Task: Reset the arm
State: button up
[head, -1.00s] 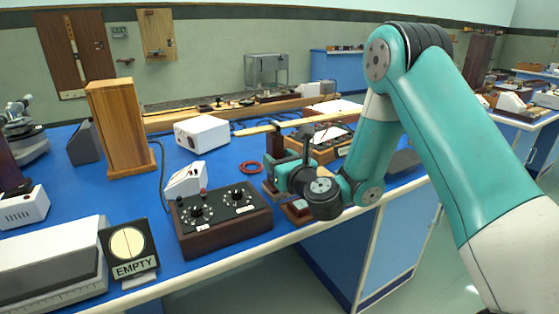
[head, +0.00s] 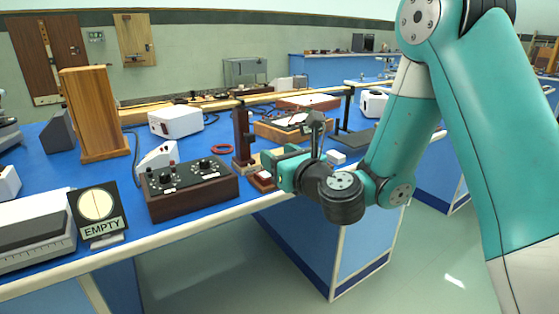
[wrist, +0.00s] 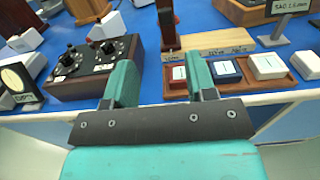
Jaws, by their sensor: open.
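My gripper (wrist: 160,85) shows in the wrist view with its two teal fingers apart and nothing between them. In the head view my gripper (head: 288,160) is at the front edge of the blue bench (head: 190,218), above its rim. Just beyond it stands a small brown tray (wrist: 207,85) holding a white-and-red block (wrist: 179,77), a blue-edged block (wrist: 225,71) and a white block (wrist: 267,66). The fingers appear short of the tray. In the head view the arm hides much of the tray.
A dark wooden control box (head: 190,188) with knobs stands left of my gripper, and an EMPTY sign (head: 98,210) further left. A dark red upright post (wrist: 167,25) stands behind the tray. A small sign on a stand (wrist: 283,8) is at right. The floor before the bench is clear.

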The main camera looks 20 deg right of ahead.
jog(key=shift+s+d+f, duration=0.1)
jog(key=shift+s+d, duration=0.1)
jog(key=shift+s, duration=0.15)
